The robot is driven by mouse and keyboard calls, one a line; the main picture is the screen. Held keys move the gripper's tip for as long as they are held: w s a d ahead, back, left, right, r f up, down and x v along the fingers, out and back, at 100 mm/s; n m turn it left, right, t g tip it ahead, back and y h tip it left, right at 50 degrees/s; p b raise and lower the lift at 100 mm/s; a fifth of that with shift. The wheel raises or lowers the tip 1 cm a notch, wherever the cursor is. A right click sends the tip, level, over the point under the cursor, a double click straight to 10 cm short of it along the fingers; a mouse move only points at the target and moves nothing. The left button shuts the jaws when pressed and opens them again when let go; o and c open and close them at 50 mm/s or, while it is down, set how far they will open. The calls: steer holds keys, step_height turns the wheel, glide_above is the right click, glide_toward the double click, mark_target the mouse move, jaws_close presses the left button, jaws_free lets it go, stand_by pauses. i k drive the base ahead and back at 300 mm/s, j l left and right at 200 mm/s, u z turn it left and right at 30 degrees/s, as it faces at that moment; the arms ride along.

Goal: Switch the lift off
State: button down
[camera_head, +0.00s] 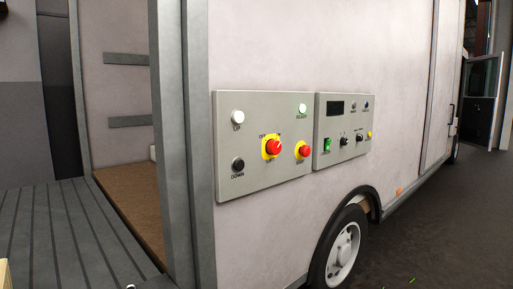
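A grey control panel (222,185) is mounted on the side of a white van. It carries a white UP button (237,117), a black DOWN button (238,164) and a pale green READY lamp (302,109) that looks lit. A red switch on a yellow plate (273,147) sits mid-panel, with a label above it that seems to read OFF and ON; its exact setting is too small to tell. My gripper is not in view.
A second grey panel (340,124) to the right has a dark display (335,108), a green rocker switch (327,145) and black knobs. A ribbed grey platform (60,230) lies at the left by the van's opening. The wheel (343,255) is below; the dark floor at right is open.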

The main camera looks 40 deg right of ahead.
mark_target(274, 146)
steer(key=l+z, duration=0.35)
steer(key=i+l+z, duration=0.2)
steer(key=l+z, duration=0.15)
steer(key=i+l+z, duration=0.15)
steer(key=l+z, duration=0.2)
steer(key=i+j, duration=0.4)
